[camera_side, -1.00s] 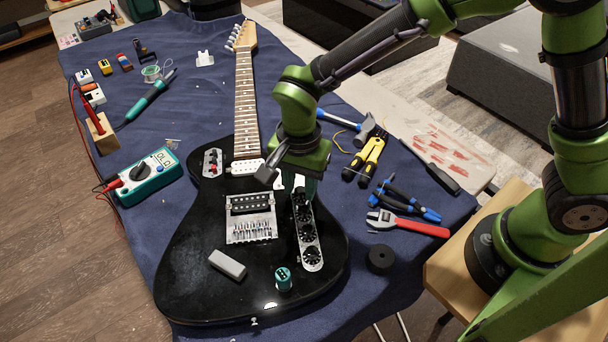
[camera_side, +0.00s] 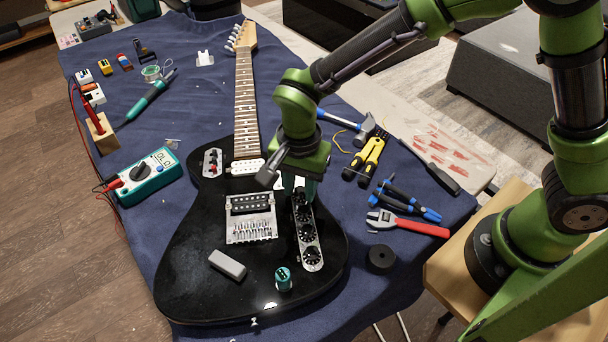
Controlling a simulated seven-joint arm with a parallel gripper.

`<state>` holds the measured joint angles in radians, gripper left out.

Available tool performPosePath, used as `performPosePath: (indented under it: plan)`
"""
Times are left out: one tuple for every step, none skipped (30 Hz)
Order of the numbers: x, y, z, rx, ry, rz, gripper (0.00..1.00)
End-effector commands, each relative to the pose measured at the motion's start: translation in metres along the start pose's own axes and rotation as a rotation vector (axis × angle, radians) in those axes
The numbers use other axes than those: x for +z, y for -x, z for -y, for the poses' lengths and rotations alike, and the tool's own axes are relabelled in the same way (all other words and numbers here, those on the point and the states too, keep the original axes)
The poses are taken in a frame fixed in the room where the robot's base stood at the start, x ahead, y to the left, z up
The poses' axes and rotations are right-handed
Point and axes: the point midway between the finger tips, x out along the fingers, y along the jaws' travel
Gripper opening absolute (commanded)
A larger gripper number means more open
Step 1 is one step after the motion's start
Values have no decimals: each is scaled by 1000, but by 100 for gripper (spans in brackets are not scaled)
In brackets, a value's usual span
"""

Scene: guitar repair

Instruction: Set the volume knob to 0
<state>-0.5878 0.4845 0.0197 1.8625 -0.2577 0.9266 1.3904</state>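A black electric guitar (camera_side: 200,262) lies face up on the blue cloth. Its metal control plate (camera_side: 315,264) carries several dark round knobs in a row, among them a middle knob (camera_side: 307,231) and a lower knob (camera_side: 311,253). I cannot read their markings or tell which is volume. My gripper (camera_side: 300,196) points down over the upper end of the plate, at or just above the topmost knob. The gripper body hides that knob and most of the fingers, so I cannot see whether they touch or hold it.
A grey block (camera_side: 227,264) and a teal cylinder (camera_side: 283,278) rest on the guitar body. A black roll (camera_side: 380,259), red-handled wrench (camera_side: 407,224), pliers (camera_side: 405,200), wire stripper (camera_side: 365,160) and hammer (camera_side: 345,123) lie to the right. A multimeter (camera_side: 150,177) lies left.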

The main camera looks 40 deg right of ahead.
Motion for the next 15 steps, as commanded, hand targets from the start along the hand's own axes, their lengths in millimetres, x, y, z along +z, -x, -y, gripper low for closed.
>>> performPosePath:
  plan:
    - [0, 0, 0, 0, 0, 0, 33]
    - [0, 0, 0, 0, 0, -1, 33]
    - [0, 0, 0, 0, 0, 0, 33]
    - [0, 0, 0, 0, 0, 0, 33]
    - [0, 0, 0, 0, 0, 0, 33]
    - [0, 0, 0, 0, 0, 0, 27]
    - [0, 0, 0, 0, 0, 0, 22]
    - [0, 0, 0, 0, 0, 0, 17]
    - [0, 0, 0, 0, 0, 0, 11]
    - [0, 0, 0, 0, 0, 0, 7]
    - [0, 0, 0, 0, 0, 0, 7]
    - [0, 0, 0, 0, 1, 0, 7]
    - [0, 0, 0, 0, 6, 0, 7]
    - [0, 0, 0, 0, 17, 0, 7]
    - [0, 0, 0, 0, 46, 1, 7]
